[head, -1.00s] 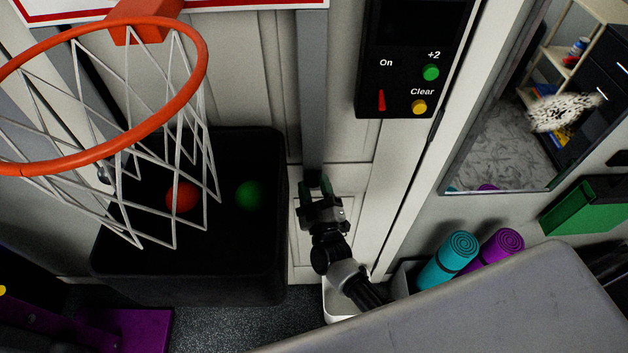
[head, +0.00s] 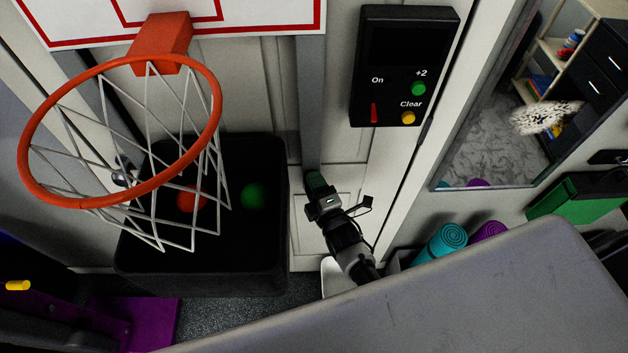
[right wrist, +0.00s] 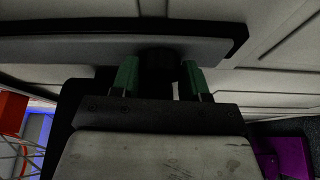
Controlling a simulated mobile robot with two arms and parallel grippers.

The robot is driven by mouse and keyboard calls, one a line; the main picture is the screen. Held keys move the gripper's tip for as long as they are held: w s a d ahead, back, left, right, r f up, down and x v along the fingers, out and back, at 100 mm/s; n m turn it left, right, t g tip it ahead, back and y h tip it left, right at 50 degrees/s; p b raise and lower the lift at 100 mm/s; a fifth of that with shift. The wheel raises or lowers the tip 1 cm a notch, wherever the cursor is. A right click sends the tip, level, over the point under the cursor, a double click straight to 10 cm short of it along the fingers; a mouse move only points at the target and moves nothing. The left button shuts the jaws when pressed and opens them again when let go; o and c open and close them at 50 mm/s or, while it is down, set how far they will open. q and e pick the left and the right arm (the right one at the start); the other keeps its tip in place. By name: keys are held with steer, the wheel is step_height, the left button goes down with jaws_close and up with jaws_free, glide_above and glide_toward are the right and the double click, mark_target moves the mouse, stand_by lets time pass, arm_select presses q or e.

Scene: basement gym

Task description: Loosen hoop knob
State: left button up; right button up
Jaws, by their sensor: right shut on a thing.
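My right gripper (head: 316,182) is at the lower end of the grey vertical post (head: 312,110) beside the hoop. In the right wrist view its two green fingertips (right wrist: 157,78) stand on either side of a dark round knob (right wrist: 158,66) on the grey post (right wrist: 90,50), shut on it. The knob is hidden behind the gripper in the head view. The orange hoop (head: 120,200) with its white net hangs from the backboard (head: 290,15) at the upper left. My left gripper is not in view.
A black bin (head: 220,275) with a red ball (head: 190,197) and a green ball (head: 253,196) stands left of my gripper. A black scoreboard panel (head: 395,55) is above right. Rolled mats (head: 445,242) and a grey surface (head: 450,290) lie lower right.

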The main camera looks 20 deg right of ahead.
steer(key=shift+r+n+g+p, duration=0.1)
steer(key=shift+n+g+p, duration=0.45)
steer(key=shift+n, duration=1.15)
steer(key=o, duration=0.9)
steer(key=shift+o, duration=0.2)
steer(key=s+r+b, duration=0.1)
steer(key=s+b, duration=0.1)
steer(key=s, duration=0.8)
steer(key=shift+s+d, duration=0.35)
steer(key=shift+d, duration=0.1)
